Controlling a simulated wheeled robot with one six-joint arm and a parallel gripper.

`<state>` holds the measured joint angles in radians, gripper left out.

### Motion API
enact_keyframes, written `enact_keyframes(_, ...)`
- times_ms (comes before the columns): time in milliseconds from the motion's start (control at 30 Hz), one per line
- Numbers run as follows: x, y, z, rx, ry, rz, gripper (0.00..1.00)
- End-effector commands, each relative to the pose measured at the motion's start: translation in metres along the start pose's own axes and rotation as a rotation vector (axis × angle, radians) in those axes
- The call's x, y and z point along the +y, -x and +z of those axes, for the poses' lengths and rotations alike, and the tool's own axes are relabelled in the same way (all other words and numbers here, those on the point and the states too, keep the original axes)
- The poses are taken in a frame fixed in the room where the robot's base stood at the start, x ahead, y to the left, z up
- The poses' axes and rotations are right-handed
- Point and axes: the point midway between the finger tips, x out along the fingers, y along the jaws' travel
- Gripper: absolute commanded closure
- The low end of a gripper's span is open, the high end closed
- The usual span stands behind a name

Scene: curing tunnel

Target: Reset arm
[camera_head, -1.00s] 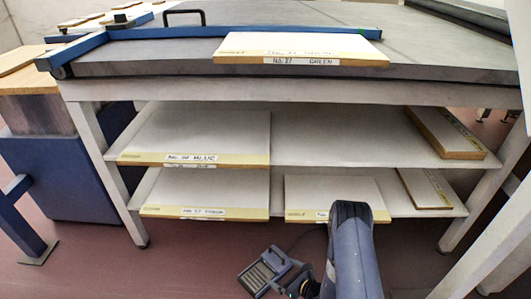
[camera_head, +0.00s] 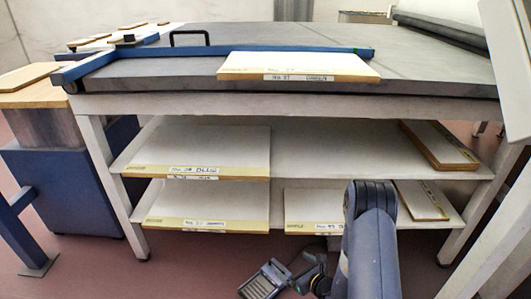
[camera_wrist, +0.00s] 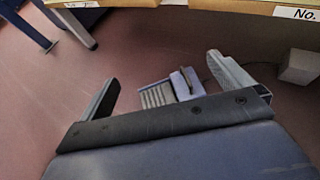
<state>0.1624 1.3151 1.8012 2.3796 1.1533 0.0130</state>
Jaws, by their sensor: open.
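My gripper shows in the wrist view (camera_wrist: 168,88) with its two fingers spread wide apart and nothing between them. It points down over the reddish floor, in front of the shelved table. In the head view my arm rises at the bottom right of centre, in front of the lower shelf. It hides part of the labelled board (camera_head: 312,210) on that shelf. The gripper's fingertips are hard to make out in the head view.
The grey-topped table (camera_head: 420,65) carries a labelled board (camera_head: 300,66) and a blue bar (camera_head: 160,54). Boards lie on the shelves below, including one at the upper left (camera_head: 205,148). A blue cabinet (camera_head: 75,190) stands left. A grey ridged object (camera_head: 265,281) is on the floor.

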Motion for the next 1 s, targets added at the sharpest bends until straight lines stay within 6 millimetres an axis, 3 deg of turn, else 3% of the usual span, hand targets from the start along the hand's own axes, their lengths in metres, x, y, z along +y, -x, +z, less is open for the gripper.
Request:
enact_keyframes(233,-0.006,0.009,0.021,0.001,-0.009,-0.022,0.01)
enact_keyframes(767,-0.007,0.012,0.027,0.002,-0.01,-0.027,0.01)
enact_keyframes(1000,-0.003,0.015,0.043,-0.001,0.013,-0.008,0.01)
